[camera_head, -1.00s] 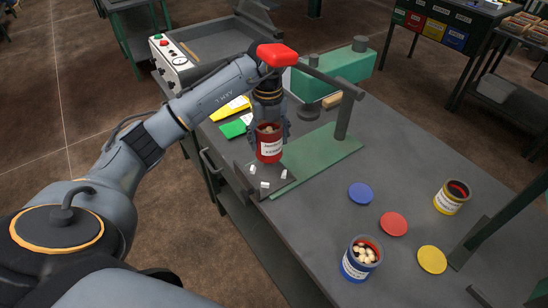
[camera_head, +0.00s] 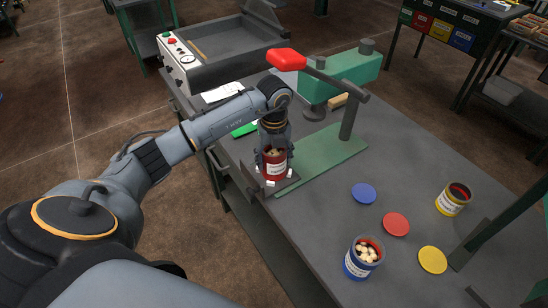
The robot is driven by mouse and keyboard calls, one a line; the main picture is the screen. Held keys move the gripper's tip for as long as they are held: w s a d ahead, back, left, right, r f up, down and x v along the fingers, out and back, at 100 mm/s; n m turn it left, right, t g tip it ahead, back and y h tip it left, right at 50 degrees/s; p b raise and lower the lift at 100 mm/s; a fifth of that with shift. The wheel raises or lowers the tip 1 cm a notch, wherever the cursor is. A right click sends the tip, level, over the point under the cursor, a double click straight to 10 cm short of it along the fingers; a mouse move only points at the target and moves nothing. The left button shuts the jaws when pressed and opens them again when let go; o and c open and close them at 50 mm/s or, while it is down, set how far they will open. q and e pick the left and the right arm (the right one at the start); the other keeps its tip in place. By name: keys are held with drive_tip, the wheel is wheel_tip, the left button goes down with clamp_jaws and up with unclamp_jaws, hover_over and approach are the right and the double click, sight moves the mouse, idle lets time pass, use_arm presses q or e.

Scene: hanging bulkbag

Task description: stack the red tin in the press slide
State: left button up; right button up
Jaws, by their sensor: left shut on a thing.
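The red tin (camera_head: 274,166) has a white label and pale pieces inside its open top. It is upright in the press slide (camera_head: 252,182), a dark plate with small white corner blocks at the near end of the green press base. My left gripper (camera_head: 273,158) comes down from above and is shut on the red tin. Its fingers are at the tin's sides. Whether the tin's bottom touches the slide is hard to tell. My right gripper is not in view.
The press has a green base (camera_head: 318,160), a post and a red-knobbed lever (camera_head: 286,59) above my left wrist. Blue (camera_head: 363,193), red (camera_head: 396,223) and yellow (camera_head: 432,260) lids lie right. A blue tin (camera_head: 362,258) and a yellow tin (camera_head: 453,199) stand there.

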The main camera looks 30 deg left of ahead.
use_arm(q)
drive_tip(key=o, duration=1.4)
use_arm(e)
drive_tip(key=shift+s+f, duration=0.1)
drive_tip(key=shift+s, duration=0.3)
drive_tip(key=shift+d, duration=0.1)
use_arm(q)
drive_tip(key=shift+r, duration=0.45)
wheel_tip(320, 180, up, 12)
drive_tip(key=shift+f+b, duration=0.2)
drive_tip(key=shift+b, duration=0.9)
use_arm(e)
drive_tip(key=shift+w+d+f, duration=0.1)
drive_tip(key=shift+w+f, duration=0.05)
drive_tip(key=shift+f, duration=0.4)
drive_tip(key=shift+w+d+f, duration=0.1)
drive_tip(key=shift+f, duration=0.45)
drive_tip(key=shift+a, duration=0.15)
